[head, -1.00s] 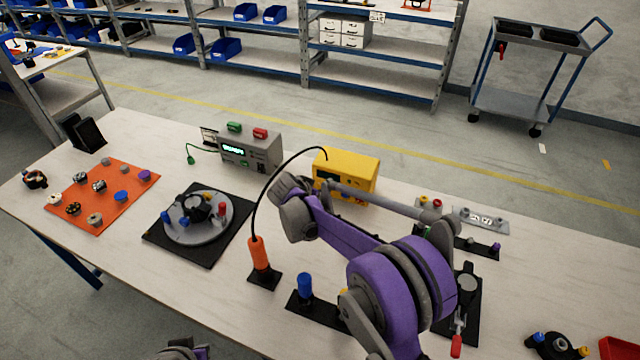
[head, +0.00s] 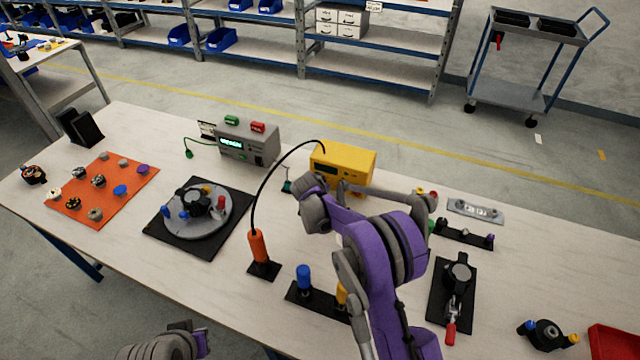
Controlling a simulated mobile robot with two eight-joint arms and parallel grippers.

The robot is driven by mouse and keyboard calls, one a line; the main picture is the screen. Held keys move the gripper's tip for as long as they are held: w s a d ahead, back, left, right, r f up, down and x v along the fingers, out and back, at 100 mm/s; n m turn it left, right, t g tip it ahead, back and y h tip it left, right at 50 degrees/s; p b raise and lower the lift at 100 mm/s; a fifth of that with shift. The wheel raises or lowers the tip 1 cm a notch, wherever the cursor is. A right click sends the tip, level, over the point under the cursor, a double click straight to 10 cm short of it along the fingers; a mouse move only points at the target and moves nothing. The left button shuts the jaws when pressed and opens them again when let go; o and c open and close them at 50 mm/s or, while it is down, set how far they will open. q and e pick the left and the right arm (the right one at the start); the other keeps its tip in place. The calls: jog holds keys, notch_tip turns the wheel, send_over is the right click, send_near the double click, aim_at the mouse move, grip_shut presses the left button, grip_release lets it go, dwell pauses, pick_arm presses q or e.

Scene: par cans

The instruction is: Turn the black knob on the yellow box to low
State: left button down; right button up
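The yellow box (head: 343,163) stands at the back middle of the table, with a dark display panel on its left front. My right arm passes in front of its lower front. I cannot make out the black knob or its setting, as that part is hidden or too small. No fingers of my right gripper can be made out; its arm comes in from the bottom right and bends in front of the box. Part of my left arm shows at the bottom edge, low and away from the box, with no fingers visible.
An orange-handled tool (head: 258,248) with a black cable arching to the box stands in front. A grey device (head: 248,143) is left of the box. A black mat (head: 160,240) with a turntable and an orange mat (head: 80,213) lie further left. A toggle clamp (head: 455,290) is right.

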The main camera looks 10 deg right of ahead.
jog(key=shift+c, duration=0.2)
grip_shut()
dwell(0.4)
jog(key=shift+w+a+f+n+g+h+b, duration=0.1)
jog(key=shift+a+n+g+h+b, duration=0.05)
jog(key=shift+n+g+h, duration=0.35)
jog(key=shift+w+a+n+g+h+b, duration=0.15)
jog(key=shift+n+g+h, duration=0.15)
jog(key=shift+h, duration=0.3)
jog(key=shift+a+n+g+h, duration=0.15)
jog(key=shift+n+g+h, duration=0.5)
jog(key=shift+h, duration=0.45)
